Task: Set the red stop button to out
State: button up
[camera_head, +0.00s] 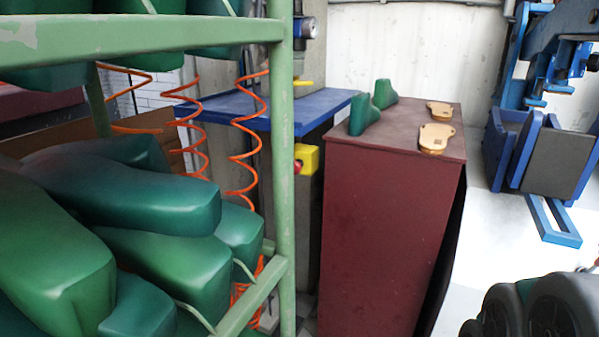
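A yellow box (309,156) is mounted beside the green rack post, left of the maroon cabinet. A small red button (298,167) shows on the lower left side of the box, close against the post. The button is small and seen from the side, so I cannot tell whether it is pressed in or out. My gripper is not in view.
A green rack (286,200) with several green foot-shaped lasts (130,190) fills the left. Orange coiled hoses (240,155) hang behind it, near a blue table (230,104). A maroon cabinet (385,225) bears lasts and tan pieces.

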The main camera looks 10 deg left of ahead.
aim_at(297, 166)
jog(key=l+u, duration=0.15)
jog(key=u, duration=0.2)
jog(key=l+u, duration=0.15)
jog(key=u, duration=0.2)
jog(key=l+u, duration=0.15)
jog(key=u, duration=0.15)
